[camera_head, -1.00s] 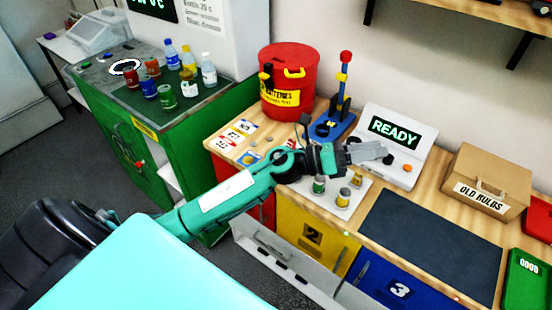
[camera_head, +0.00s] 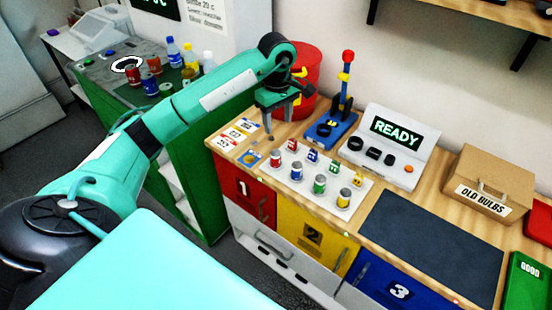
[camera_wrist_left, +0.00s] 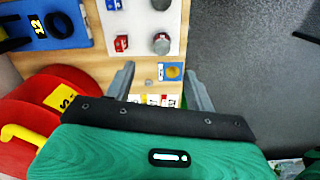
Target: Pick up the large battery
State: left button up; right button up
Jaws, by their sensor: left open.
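A white tray (camera_head: 305,187) on the wooden counter holds a row of upright cylindrical batteries: red-topped (camera_head: 275,158), blue (camera_head: 296,171), green (camera_head: 319,185) and yellow (camera_head: 344,198). Behind them stands a row of smaller boxy ones, such as a red one (camera_head: 292,144). I cannot tell which is meant by the large battery. My left gripper (camera_head: 274,122) is open and empty, pointing down above the counter, left of the tray. My right gripper is out of view.
A red bin (camera_head: 308,65) stands behind my left arm, partly hidden. A blue stand (camera_head: 330,127) and a READY panel (camera_head: 395,143) stand behind the tray. Printed cards (camera_head: 235,136) lie left of it. A dark mat (camera_head: 430,235) lies bare on the right.

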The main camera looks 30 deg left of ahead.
aim_at(276, 152)
pick_arm(q)
jog(key=f+p, duration=0.2)
jog(key=f, duration=0.6)
jog(key=shift+a+f+p, duration=0.1)
jog(key=shift+a+p, duration=0.1)
jog(key=shift+p, duration=0.1)
jog(key=shift+s+f+p, duration=0.1)
jog(key=shift+f+p, duration=0.35)
notch_tip(276, 152, down, 4)
jog(key=shift+r+p, duration=0.1)
jog(key=shift+p, duration=1.05)
jog(key=shift+f, duration=0.35)
jog(key=c, duration=1.1)
jog(key=shift+c, duration=0.2)
